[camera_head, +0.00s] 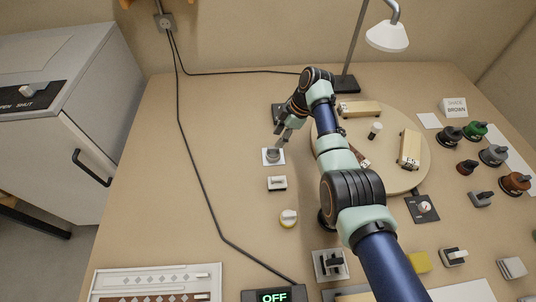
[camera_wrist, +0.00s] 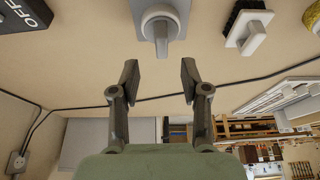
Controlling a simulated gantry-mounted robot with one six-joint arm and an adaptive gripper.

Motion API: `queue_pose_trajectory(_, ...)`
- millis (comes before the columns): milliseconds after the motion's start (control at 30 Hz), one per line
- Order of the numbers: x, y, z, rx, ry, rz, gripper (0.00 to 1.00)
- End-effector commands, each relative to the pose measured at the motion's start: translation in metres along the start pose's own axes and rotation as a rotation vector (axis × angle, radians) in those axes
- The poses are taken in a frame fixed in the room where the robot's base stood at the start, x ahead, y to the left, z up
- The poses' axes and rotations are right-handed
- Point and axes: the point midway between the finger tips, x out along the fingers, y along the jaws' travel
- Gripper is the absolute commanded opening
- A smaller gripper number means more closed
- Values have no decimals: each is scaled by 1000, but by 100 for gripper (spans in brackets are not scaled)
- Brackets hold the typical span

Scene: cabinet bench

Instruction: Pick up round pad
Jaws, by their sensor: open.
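The round pad (camera_head: 289,217) is a small yellowish disc with a white grip on top. It lies on the bench left of my arm in the head view. A yellow edge at the top right of the wrist view (camera_wrist: 313,18) looks like the same pad, mostly cut off. My gripper (camera_head: 280,139) is open with nothing between its fingers. It is just above and behind a grey knob on a pale plate (camera_head: 273,156), farther back than the pad. In the wrist view my two fingers (camera_wrist: 160,80) stand apart, below that knob (camera_wrist: 160,28) in the picture.
A white-handled brush block (camera_head: 277,183) lies between knob and pad; its dark bristles show in the wrist view (camera_wrist: 246,25). A round board (camera_head: 387,177) with blocks lies right of my arm. A black cable (camera_head: 197,180) runs down the left; bench beside it is clear.

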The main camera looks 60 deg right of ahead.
Motion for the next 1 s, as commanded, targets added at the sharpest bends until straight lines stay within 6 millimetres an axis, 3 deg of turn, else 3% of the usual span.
queue_pose_trajectory(33,9,0,1,-1,0,-2,46)
queue_pose_trajectory(233,19,-1,2,0,0,0,46)
queue_pose_trajectory(500,62,-2,7,-1,-1,-1,46)
queue_pose_trajectory(700,61,-2,6,0,-1,0,46)
queue_pose_trajectory(1000,61,-2,6,0,-1,0,0)
